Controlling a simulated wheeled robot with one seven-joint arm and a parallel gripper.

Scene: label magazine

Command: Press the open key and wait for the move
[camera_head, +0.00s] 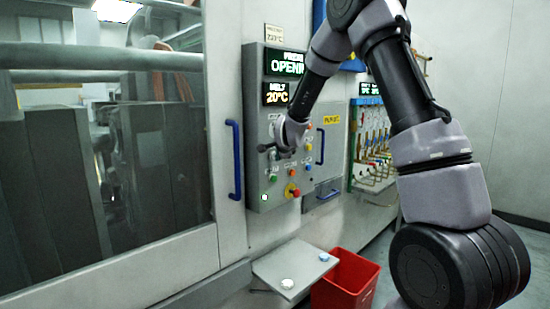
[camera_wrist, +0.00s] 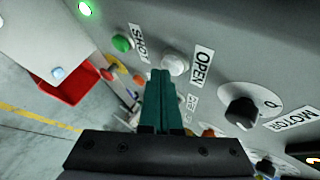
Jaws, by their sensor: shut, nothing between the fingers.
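The open key is a white round button (camera_wrist: 175,63) beside the label OPEN (camera_wrist: 202,67) in the wrist view. My gripper (camera_wrist: 160,74) is shut and empty, its green fingertips at the lower left edge of that key; I cannot tell whether they touch it. In the head view my gripper (camera_head: 266,148) is in front of the grey control panel (camera_head: 254,120), and the open key is not clearly seen there. The upper display (camera_head: 284,63) reads "OPENIN" under a top line, its right end hidden by my arm. The lower display (camera_head: 276,93) reads MELT 20°C.
A green SHOT button (camera_wrist: 122,43) and a black MOTOR knob (camera_wrist: 240,112) flank the key. A red and yellow button (camera_head: 292,190) sits lower on the panel. Left is a large glazed door with a blue handle (camera_head: 234,158). A red bin (camera_head: 346,280) stands below.

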